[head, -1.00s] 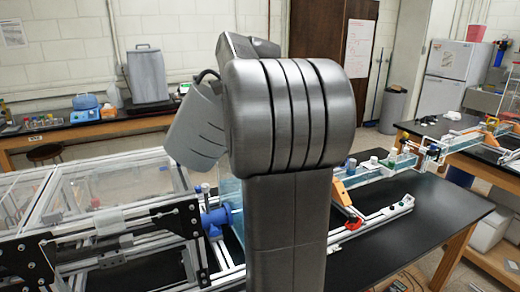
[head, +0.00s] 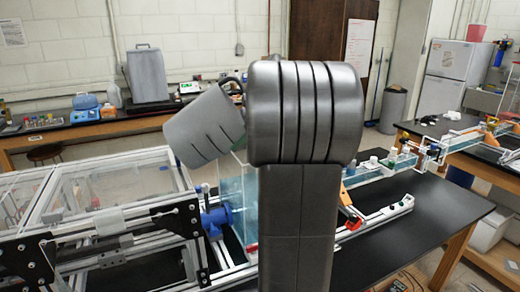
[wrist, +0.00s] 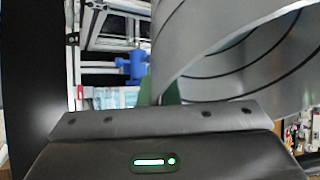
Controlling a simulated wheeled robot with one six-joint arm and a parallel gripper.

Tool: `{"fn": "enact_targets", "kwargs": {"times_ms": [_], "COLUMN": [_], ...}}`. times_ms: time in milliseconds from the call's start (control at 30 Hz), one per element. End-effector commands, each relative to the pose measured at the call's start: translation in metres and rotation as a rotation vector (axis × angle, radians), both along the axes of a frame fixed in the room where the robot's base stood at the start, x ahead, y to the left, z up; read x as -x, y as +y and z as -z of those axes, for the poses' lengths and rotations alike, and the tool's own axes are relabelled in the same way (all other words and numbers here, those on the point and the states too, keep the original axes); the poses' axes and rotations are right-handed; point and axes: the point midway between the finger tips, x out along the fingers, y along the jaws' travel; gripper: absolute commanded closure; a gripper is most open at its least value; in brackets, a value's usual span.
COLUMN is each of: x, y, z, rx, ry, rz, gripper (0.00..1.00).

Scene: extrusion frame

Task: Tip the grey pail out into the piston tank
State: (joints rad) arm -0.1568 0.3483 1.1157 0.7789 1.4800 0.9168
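The grey pail (head: 203,127) is held up in the air, strongly tilted, left of my arm in the head view. Its dark handle shows at its upper right. In the wrist view the pail (wrist: 235,45) fills the upper right, close to my gripper (wrist: 160,95), whose green fingers are partly hidden behind its palm edge. My gripper is shut on the pail; the exact grip point is hidden. The clear-walled piston tank (head: 238,190) stands below and slightly right of the pail, partly hidden by my arm. No contents of the pail are visible.
A blue fitting (head: 215,218) sits at the tank's left side, beside a metal extrusion frame (head: 110,238) with clear panels. The black table (head: 440,215) is mostly clear at the right. A long clear channel (head: 375,172) runs behind my arm.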

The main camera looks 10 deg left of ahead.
Motion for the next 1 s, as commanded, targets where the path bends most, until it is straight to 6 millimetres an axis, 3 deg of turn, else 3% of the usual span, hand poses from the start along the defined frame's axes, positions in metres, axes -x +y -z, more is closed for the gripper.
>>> {"fn": "enact_targets", "kwargs": {"times_ms": [1000], "x": [-0.0006], "y": [-0.0005], "z": [0.0], "rx": [-0.042], "ry": [0.009], "rz": [-0.001], "gripper": [1.0]}}
